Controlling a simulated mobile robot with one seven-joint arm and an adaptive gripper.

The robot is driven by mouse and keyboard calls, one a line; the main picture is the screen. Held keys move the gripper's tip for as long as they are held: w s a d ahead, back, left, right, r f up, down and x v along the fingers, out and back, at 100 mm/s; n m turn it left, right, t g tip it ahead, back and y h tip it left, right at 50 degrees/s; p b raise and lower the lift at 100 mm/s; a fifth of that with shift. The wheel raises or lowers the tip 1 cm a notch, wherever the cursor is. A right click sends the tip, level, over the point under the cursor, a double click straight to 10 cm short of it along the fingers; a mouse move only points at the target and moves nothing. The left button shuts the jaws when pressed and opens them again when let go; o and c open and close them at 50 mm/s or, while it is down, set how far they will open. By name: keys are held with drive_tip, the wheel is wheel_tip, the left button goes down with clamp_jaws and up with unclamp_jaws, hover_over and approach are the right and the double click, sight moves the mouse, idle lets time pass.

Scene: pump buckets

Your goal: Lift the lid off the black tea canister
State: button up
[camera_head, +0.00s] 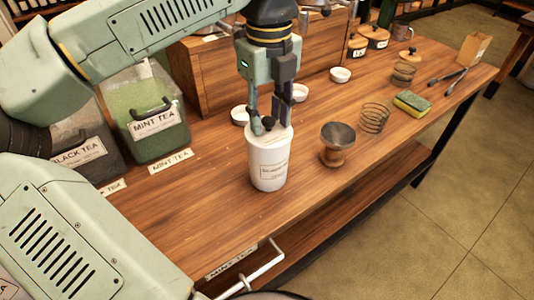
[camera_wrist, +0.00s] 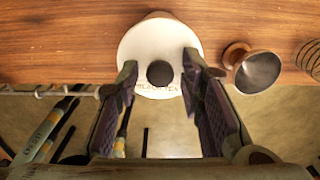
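The black tea canister (camera_head: 267,172) is a white, upright cylinder near the front edge of the wooden counter. Its label reads BLACK TEA in the wrist view, partly blurred. Its white lid (camera_head: 252,133) is seated on top and has a round black knob (camera_wrist: 160,73). My gripper (camera_head: 268,119) points down over the lid and is open. In the wrist view its fingertips (camera_wrist: 160,76) stand on either side of the knob, with a gap visible on both sides. Whether the fingertips touch the lid's top cannot be told.
A dark-topped tamper-like object (camera_head: 338,145) stands right of the canister; wire coils (camera_head: 374,115) and a sponge (camera_head: 412,104) lie farther right. White bowls (camera_head: 240,115) sit behind. A mint tea bin (camera_head: 150,112) and a black tea bin (camera_head: 85,150) stand left. Counter left of the canister is clear.

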drive_tip(key=c, duration=0.6)
drive_tip(key=shift+r, duration=0.1)
drive_tip(key=shift+r+p, duration=1.5)
drive_tip(key=shift+r, duration=0.65)
